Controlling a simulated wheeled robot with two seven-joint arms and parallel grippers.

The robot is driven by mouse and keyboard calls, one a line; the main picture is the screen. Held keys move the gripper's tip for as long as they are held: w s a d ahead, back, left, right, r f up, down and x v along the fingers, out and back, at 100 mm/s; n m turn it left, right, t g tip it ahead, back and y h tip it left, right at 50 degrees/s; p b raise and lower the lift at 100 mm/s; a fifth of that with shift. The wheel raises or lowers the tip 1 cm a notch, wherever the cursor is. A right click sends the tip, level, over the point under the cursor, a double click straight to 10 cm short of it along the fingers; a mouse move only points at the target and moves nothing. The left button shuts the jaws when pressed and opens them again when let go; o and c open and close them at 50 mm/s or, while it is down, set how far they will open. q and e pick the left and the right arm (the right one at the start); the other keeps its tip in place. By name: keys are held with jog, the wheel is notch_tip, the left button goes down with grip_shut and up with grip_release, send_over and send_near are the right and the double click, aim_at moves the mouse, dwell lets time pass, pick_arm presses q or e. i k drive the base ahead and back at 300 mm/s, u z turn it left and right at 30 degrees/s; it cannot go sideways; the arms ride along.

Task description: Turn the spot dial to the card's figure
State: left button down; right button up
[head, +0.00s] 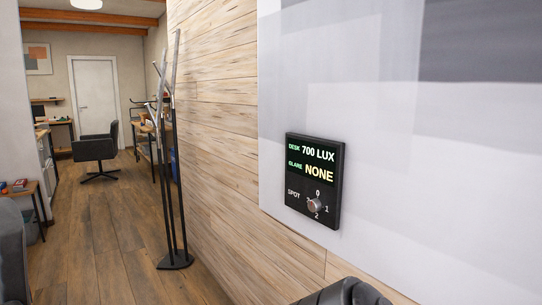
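A black square panel (333,180) is mounted on the pale wall to the right of centre. Its lit text reads "DESK 700 LUX" and "GLARE NONE". Beside the label "SPOT", low on the panel, is a small grey round dial (314,206). The figures 0, 1 and 2 stand above, right of and below it; a mark at its left is too small to read. I cannot tell which figure the dial points to. No card is seen. Neither gripper shows; a dark rounded part, probably of my arm, is at the bottom edge, below the panel and apart from it.
A black and grey coat stand (171,170) stands by the plank wall (225,150), left of the panel. Farther back are a dark office chair (95,150), desks and a white door (95,98). The wood floor (110,240) between is open.

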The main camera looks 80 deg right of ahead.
aim_at(314, 205)
jog(key=z, duration=2.95)
jog(key=k, duration=0.85)
jog(key=u, duration=1.1)
jog(key=i, duration=1)
jog(key=z, duration=1.05)
jog(key=i, duration=0.7)
jog(key=z, duration=0.75)
